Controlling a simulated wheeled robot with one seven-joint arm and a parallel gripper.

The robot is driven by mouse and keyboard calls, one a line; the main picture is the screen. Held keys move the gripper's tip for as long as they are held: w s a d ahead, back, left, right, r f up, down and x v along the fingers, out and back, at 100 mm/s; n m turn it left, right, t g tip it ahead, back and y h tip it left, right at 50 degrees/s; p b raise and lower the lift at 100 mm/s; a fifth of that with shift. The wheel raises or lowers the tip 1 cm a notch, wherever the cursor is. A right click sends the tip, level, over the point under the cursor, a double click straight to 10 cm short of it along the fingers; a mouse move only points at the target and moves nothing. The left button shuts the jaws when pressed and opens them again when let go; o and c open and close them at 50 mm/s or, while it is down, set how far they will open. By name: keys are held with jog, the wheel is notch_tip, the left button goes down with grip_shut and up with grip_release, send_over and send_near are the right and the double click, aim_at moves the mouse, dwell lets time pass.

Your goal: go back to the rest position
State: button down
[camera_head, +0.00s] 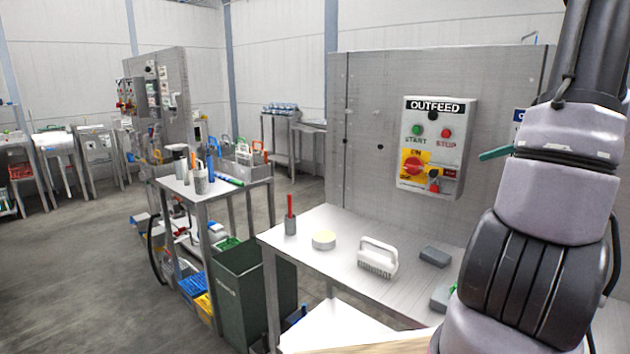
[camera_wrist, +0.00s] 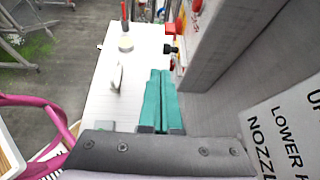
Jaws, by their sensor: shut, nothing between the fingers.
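My gripper (camera_wrist: 160,74) shows in the wrist view as two teal fingers side by side, shut with nothing between them. It is above the metal table (camera_wrist: 98,108), beside the upright steel panel. In the head view my arm fills the right side and a teal fingertip (camera_head: 497,153) sticks out to its left, in front of the steel panel (camera_head: 375,80). The rest of the gripper is hidden behind my arm there. The OUTFEED control box (camera_head: 438,150) with its buttons and red-yellow switch is left of the fingertip in the picture.
On the table stand a white brush (camera_head: 378,258), a yellow-white round item (camera_head: 324,240), a cup with a red stick (camera_head: 290,225) and a grey block (camera_head: 435,256). A dark green bin (camera_head: 245,290) stands left. A pink hose (camera_wrist: 62,125) shows at the wrist view's left. Open floor lies far left.

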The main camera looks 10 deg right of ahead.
jog(key=s+a+r+n+h, duration=0.2)
jog(key=s+a+r+n, duration=0.1)
jog(key=a+n, duration=0.5)
jog(key=s+a+r+n+g+h, duration=0.1)
jog(key=s+a+r+n, duration=0.2)
jog(key=s+a+n, duration=0.3)
jog(key=s+a+r+n+g+h, duration=0.1)
jog(key=s+a+r+n, duration=0.3)
jog(key=a+n, duration=0.6)
jog(key=s+a+h, duration=0.1)
jog(key=a, duration=0.3)
jog(key=shift+h, duration=0.3)
jog(key=shift+w+a+g, duration=0.1)
jog(key=shift+g, duration=0.3)
